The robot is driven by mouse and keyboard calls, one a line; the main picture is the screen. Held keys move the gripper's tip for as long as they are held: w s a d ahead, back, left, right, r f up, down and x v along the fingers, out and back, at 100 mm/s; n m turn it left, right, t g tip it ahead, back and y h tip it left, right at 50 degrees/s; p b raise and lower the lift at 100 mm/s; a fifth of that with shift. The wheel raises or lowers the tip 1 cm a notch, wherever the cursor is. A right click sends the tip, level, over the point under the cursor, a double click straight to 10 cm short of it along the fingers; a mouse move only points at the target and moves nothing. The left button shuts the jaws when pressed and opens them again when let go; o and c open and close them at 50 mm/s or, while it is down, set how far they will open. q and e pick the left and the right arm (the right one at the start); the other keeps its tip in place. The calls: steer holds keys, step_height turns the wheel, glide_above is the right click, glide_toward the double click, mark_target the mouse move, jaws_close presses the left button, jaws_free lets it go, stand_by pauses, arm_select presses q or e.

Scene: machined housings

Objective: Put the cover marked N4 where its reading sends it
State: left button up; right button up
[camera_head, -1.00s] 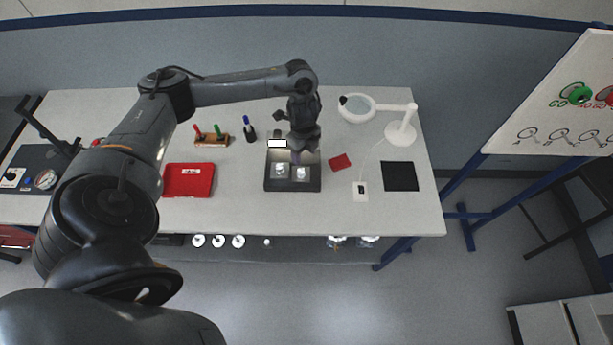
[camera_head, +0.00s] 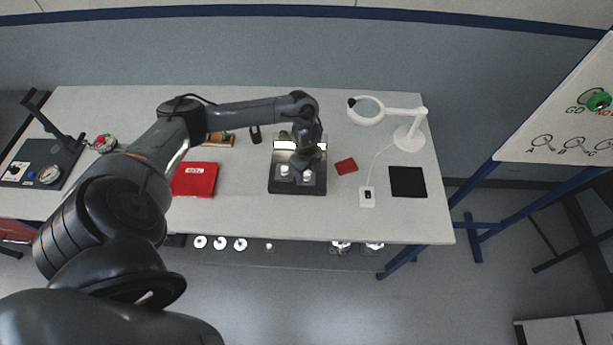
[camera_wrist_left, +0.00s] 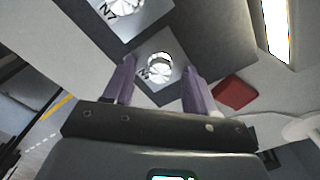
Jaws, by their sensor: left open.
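The dark tray (camera_head: 298,190) on the bench holds two square metal covers with round knobs. One cover (camera_wrist_left: 125,12) reads N7 in the left wrist view. The other cover (camera_wrist_left: 158,88) has a mark starting with N; its digit is partly hidden and I cannot read it surely. My left gripper (camera_wrist_left: 158,68) is open, pointing at this second cover, with its purple fingers either side of the knob in the wrist view. I cannot tell whether the fingers are level with the knob. In the head view, the left gripper (camera_head: 300,168) is over the tray. My right gripper is not in view.
A red case (camera_head: 195,180) lies left of the tray. A small red block (camera_head: 346,166), black mat (camera_head: 408,182) and white magnifier lamp (camera_head: 410,138) are to the right. A whiteboard (camera_head: 560,130) with GO and lettered drawings stands at the right. Gauges lie at the left.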

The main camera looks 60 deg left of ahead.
arm_select(q)
steer(key=shift+f, duration=0.15)
jaws_close()
stand_by(0.4)
